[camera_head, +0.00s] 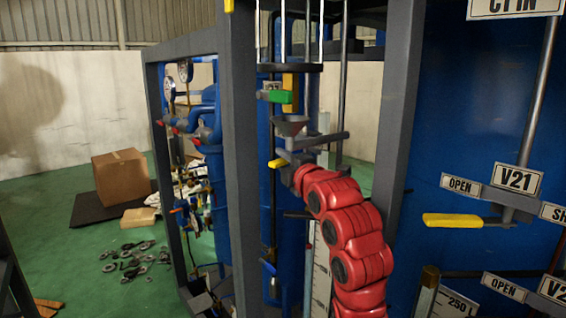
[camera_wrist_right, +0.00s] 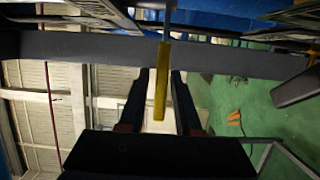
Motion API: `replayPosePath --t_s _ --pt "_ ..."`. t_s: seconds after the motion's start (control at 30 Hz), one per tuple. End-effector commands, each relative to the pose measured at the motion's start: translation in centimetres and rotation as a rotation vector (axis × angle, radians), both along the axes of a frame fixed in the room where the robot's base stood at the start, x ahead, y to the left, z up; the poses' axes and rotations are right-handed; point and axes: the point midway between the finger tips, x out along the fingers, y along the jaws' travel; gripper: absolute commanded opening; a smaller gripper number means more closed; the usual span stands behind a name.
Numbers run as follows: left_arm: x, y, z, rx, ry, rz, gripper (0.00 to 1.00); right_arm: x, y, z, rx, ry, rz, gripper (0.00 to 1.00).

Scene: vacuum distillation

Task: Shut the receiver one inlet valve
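A valve with a yellow lever handle (camera_head: 279,163) sits on piping behind the grey frame post in the head view; no label on it is readable, so I cannot tell if it is the receiver one inlet valve. My red right arm reaches up to it, and the right gripper (camera_head: 287,174) is small and partly hidden there. In the right wrist view, the yellow handle (camera_wrist_right: 161,82) lies lengthwise between the two dark fingers of the right gripper (camera_wrist_right: 161,76). The fingers are apart, with gaps on both sides of the handle. My left gripper is not in view.
A grey frame post (camera_head: 239,160) stands close left of the gripper, another (camera_head: 398,120) to the right. A yellow handle (camera_head: 452,220) labelled V21 is on the right. A cardboard box (camera_head: 121,176) and tools lie on the floor left.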

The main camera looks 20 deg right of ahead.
Motion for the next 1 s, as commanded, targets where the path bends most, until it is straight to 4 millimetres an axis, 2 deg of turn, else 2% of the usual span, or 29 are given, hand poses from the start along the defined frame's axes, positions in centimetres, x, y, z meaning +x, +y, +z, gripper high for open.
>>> replayPosePath --t_s 0.07,0.37,0.47,0.8,1.0 --pt "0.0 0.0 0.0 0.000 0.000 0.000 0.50 0.0 0.0 0.0 0.000 0.001 0.000 0.46" --pt "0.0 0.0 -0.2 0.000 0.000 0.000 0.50 -0.2 -0.1 -0.2 0.000 0.001 -0.001 0.46" --pt "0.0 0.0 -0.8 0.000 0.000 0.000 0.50 -1.1 -0.2 -0.3 -0.001 0.000 -0.002 0.46" --pt "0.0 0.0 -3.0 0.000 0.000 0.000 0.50 -6.5 -0.7 -0.3 0.000 -0.001 -0.002 0.46" --pt "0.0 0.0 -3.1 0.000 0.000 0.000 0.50 -7.5 -0.7 -0.1 -0.001 0.001 0.000 0.46"
